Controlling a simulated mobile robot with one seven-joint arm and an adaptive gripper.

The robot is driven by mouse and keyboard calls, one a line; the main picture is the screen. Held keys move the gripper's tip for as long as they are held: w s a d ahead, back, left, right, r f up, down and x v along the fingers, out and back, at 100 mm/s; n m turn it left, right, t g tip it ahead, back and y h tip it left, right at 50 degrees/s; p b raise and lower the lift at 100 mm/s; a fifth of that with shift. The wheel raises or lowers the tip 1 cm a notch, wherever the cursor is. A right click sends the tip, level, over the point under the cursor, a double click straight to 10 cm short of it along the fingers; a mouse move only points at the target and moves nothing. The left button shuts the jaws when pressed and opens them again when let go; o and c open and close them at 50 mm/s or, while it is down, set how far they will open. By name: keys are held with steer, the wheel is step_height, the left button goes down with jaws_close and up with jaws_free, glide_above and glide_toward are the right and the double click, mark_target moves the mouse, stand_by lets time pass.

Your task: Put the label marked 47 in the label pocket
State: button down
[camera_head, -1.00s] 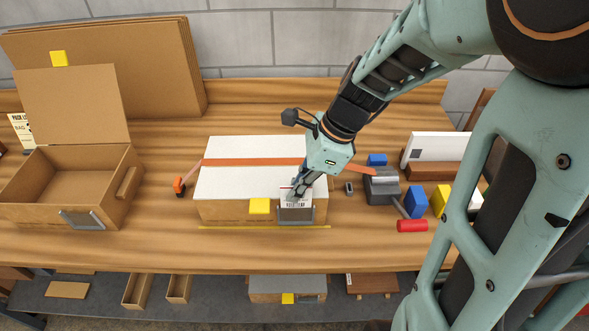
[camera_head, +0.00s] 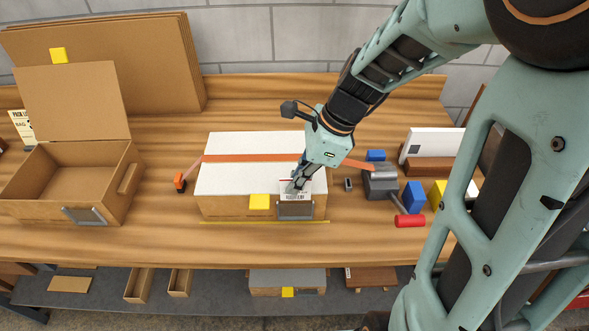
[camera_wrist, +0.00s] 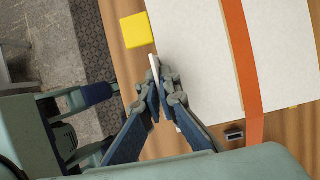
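My gripper (camera_head: 294,186) is shut on a small white label (camera_head: 295,196) with dark print too small to read, so I cannot tell its number. In the wrist view the label (camera_wrist: 154,67) shows nearly edge-on between the fingertips (camera_wrist: 163,90). The label pocket (camera_head: 295,211) is a grey metal frame on the front of the white-topped box (camera_head: 232,182). The label is at the pocket's upper edge in the head view. I cannot tell whether its lower edge is inside the pocket or in front of it.
A yellow square (camera_head: 260,202) is beside the pocket on the box front. An orange strap (camera_head: 240,158) crosses the box top. An open cardboard box (camera_head: 120,205) stands at left. A grey vise-like block (camera_head: 380,184), blue blocks and a red-ended tool (camera_head: 409,221) are at right.

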steer(key=shift+f+b, duration=0.35)
steer(key=shift+f, duration=0.15)
stand_by(0.3)
steer(key=c, duration=2.1)
jaws_free()
steer(key=v, duration=1.2)
steer(key=shift+r, duration=0.1)
